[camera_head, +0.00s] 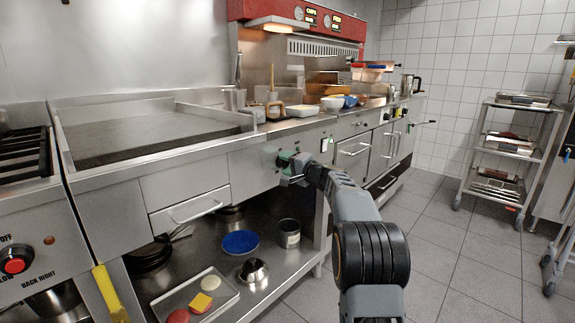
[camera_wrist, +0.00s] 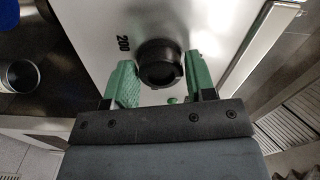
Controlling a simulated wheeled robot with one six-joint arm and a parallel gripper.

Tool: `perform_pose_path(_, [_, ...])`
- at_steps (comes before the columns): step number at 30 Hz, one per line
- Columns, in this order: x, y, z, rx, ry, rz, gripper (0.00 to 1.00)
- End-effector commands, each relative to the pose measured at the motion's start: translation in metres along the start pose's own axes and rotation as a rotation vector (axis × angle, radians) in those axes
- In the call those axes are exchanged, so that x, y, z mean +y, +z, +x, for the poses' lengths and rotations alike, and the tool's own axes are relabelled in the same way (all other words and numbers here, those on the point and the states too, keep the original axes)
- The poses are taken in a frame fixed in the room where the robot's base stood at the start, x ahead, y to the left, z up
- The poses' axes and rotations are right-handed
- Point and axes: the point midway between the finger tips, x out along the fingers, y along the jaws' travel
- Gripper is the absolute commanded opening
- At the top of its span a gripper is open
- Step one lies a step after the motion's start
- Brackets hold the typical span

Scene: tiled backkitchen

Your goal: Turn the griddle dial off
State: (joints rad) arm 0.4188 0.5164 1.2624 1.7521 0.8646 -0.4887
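The griddle dial (camera_wrist: 160,63) is a round black knob on a steel front panel. The number 200 shows to its left in the wrist view. My gripper (camera_wrist: 160,70) has its green fingers apart, one on each side of the dial, close to its edges. I cannot tell whether either finger touches it. In the head view my gripper (camera_head: 285,164) is at the panel right of the griddle (camera_head: 140,130), and it mostly hides the dial. The dial's exact setting is not clear.
A drawer (camera_head: 188,207) sits left of my gripper. Below is an open shelf with a blue plate (camera_head: 240,241), a metal can (camera_head: 289,233) and a tray (camera_head: 198,300). The floor at right is clear before a rack (camera_head: 510,150).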

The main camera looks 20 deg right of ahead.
Motion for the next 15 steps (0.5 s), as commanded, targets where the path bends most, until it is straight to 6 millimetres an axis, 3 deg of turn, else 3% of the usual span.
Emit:
perform_pose_path(6, [-0.0001,0.0006,0.0003,-0.001,0.0,0.001,0.69])
perform_pose_path(15, [-0.0002,0.0003,-0.0043,-0.001,0.001,0.003,0.69])
